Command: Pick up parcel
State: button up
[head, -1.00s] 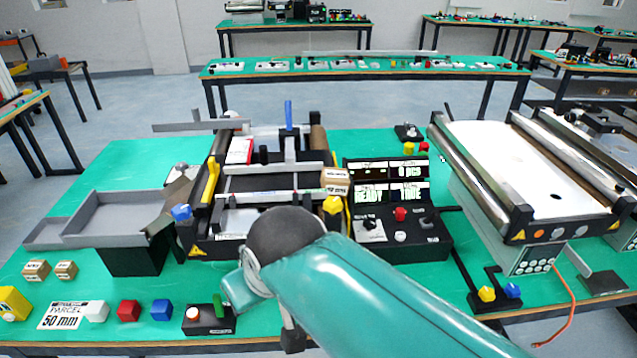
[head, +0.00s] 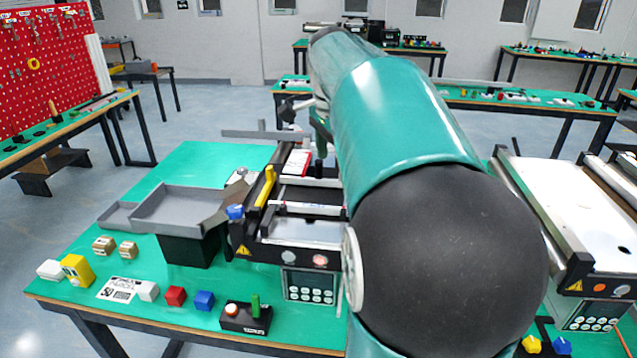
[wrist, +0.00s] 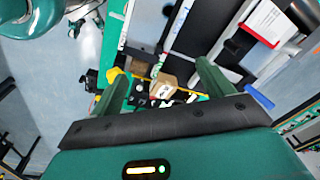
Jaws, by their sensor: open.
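A small brown cardboard parcel (wrist: 164,84) with a printed label shows in the wrist view, between my two green fingers in the picture. My gripper (wrist: 162,72) is open and empty, above the conveyor machine, with the parcel below and apart from the fingers. In the head view my arm hides that parcel and most of the gripper.
The conveyor machine (head: 300,231) has a grey tray (head: 180,208) on its left. A white-topped conveyor (head: 575,205) stands at the right.

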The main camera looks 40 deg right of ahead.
jog(key=s+d+m+y, duration=0.1)
jog(key=s+d+m, duration=0.1)
jog(key=d+m, duration=0.35)
jog(key=s+d+m, duration=0.2)
jog(key=d, duration=0.6)
jog(key=shift+g, duration=0.4)
jog(key=f, duration=1.3)
jog(key=shift+w+f, duration=0.3)
jog(key=c, duration=1.1)
jog(key=shift+r, duration=0.1)
